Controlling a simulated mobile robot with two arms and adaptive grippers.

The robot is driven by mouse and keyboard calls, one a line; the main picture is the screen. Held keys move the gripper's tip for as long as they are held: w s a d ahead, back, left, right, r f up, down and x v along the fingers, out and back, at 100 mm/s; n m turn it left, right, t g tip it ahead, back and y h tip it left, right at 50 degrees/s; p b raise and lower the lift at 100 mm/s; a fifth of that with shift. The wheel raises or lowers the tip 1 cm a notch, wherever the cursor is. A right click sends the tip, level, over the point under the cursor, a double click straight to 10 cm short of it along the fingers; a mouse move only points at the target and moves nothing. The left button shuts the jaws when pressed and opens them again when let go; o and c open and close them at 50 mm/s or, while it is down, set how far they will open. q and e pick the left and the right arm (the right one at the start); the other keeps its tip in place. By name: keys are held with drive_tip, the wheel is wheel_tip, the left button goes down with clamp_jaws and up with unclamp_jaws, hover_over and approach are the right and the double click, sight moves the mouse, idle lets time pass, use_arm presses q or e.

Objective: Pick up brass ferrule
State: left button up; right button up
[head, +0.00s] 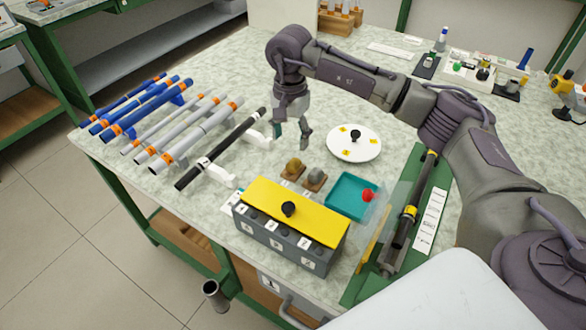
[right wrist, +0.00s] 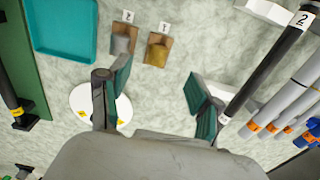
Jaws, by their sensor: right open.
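The brass ferrule (head: 293,164) is a small gold-coloured piece on a brown wooden base on the bench. In the right wrist view the brass ferrule (right wrist: 157,53) shows ahead of the fingers, with a numbered label by its base. A grey ferrule-like piece (head: 315,176) sits on a similar base beside it; it also shows in the right wrist view (right wrist: 121,43). My right gripper (head: 291,134) is open and empty, pointing down above the bench, behind the brass ferrule and apart from it. In the right wrist view the gripper (right wrist: 154,98) has its fingers spread wide. My left gripper is not in view.
A yellow-topped grey box (head: 318,255) stands in front of the ferrules. A teal tray (head: 343,207) with a red knob is to their right, and a white disc (head: 367,154) behind. A black rod (head: 220,150) lies on white supports at left, beside grey and blue rods.

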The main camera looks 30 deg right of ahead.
sight(292, 163)
wheel_tip(292, 163, down, 10)
drive_tip(key=shift+w+d+f+p, duration=0.1)
drive_tip(key=shift+d+f+p, duration=0.05)
drive_tip(key=shift+p, duration=0.45)
drive_tip(key=c, duration=1)
